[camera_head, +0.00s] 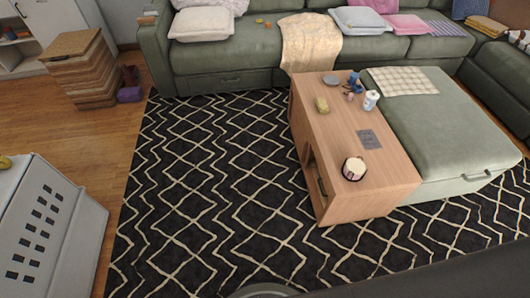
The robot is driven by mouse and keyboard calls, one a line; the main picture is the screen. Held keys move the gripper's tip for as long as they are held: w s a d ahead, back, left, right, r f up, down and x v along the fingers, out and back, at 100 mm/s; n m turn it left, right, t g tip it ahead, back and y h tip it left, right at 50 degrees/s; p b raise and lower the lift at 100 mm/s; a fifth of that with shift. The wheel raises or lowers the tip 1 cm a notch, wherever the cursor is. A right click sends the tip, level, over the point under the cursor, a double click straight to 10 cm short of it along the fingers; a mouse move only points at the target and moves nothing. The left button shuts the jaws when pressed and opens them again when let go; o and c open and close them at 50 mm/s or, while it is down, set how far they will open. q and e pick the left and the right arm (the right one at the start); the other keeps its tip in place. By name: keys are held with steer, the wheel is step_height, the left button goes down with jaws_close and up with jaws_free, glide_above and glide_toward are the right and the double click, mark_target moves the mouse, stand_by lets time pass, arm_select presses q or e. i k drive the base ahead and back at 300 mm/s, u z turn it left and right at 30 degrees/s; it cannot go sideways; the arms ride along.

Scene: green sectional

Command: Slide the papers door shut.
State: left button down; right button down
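Neither of my grippers shows in the head view. A wooden coffee table (338,135) stands on the patterned rug right of centre. Its left long side has a dark recess (311,165) near the front end, with a narrow upright piece (321,187) beside it. I cannot tell whether this is the papers door or how far any door there stands open. No papers can be made out inside. A white cabinet (59,17) at the top left has open shelves beside a pale door panel.
A green ottoman (440,128) adjoins the table's right side. A green sofa (240,52) lines the back. A white perforated unit (45,235) stands at lower left, and a wicker hamper (80,70) at upper left. The dark rug (205,180) left of the table is clear.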

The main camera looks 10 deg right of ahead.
mark_target(304, 146)
steer(key=u, duration=0.5)
steer(key=i, duration=3.45)
steer(key=z, duration=3.05)
